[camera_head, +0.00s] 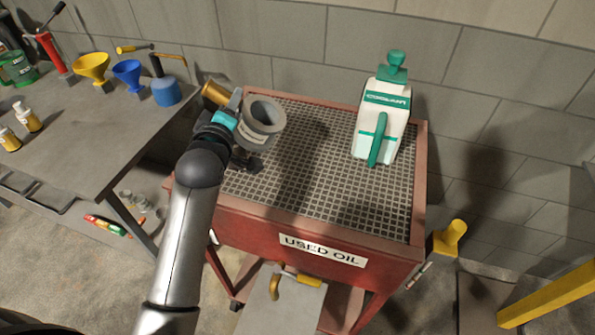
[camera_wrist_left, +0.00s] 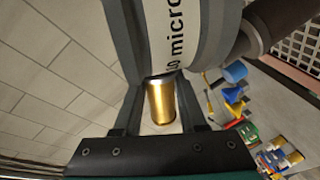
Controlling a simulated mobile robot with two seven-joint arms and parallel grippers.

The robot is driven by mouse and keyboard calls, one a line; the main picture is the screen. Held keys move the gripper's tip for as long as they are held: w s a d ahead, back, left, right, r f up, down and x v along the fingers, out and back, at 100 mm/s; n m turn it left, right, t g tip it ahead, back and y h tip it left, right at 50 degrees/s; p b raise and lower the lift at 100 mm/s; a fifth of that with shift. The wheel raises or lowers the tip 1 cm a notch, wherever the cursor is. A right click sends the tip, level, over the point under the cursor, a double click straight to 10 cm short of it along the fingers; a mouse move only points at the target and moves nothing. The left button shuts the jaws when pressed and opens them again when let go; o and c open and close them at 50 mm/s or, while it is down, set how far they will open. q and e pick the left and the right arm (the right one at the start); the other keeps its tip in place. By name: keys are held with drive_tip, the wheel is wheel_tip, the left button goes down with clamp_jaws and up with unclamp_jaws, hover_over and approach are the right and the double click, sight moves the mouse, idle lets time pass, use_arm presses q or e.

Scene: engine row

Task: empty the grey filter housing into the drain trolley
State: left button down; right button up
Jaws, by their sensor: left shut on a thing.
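The grey filter housing (camera_head: 258,132) is held over the left end of the drain trolley (camera_head: 310,150), a red cart with a grid top and a "USED OIL" label. Its round open mouth shows in the head view; I cannot tell its exact tilt or whether liquid is inside. My left gripper (camera_head: 237,112) is shut on the housing. In the left wrist view the housing (camera_wrist_left: 200,38) fills the top, with a white band of black lettering. A brass cylinder (camera_head: 216,92) shows beside the housing; it also shows in the left wrist view (camera_wrist_left: 160,101). My right gripper is not in view.
A white and green jug (camera_head: 382,115) stands on the trolley's right side. A grey bench (camera_head: 75,130) at the left bears yellow (camera_head: 91,66) and blue (camera_head: 127,72) funnels and a blue oil can (camera_head: 166,92). A tiled wall stands behind. The grid's middle is clear.

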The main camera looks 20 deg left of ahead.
sight(214, 100)
use_arm(q)
drive_tip(key=shift+a+r+n+g+h+p, duration=0.2)
drive_tip(key=shift+a+n+p, duration=0.45)
drive_tip(key=shift+p, duration=0.3)
drive_tip(key=shift+a+r+n+g+h+p, duration=0.1)
drive_tip(key=shift+a+n+h+p, duration=0.1)
drive_tip(key=shift+a+n+p, duration=0.5)
drive_tip(key=shift+w+a+f+n+h+p, duration=0.15)
drive_tip(key=shift+a+n+h+p, duration=0.15)
drive_tip(key=shift+a+n+p, duration=0.55)
drive_tip(key=shift+a+f+p, duration=0.25)
drive_tip(key=shift+p, duration=0.2)
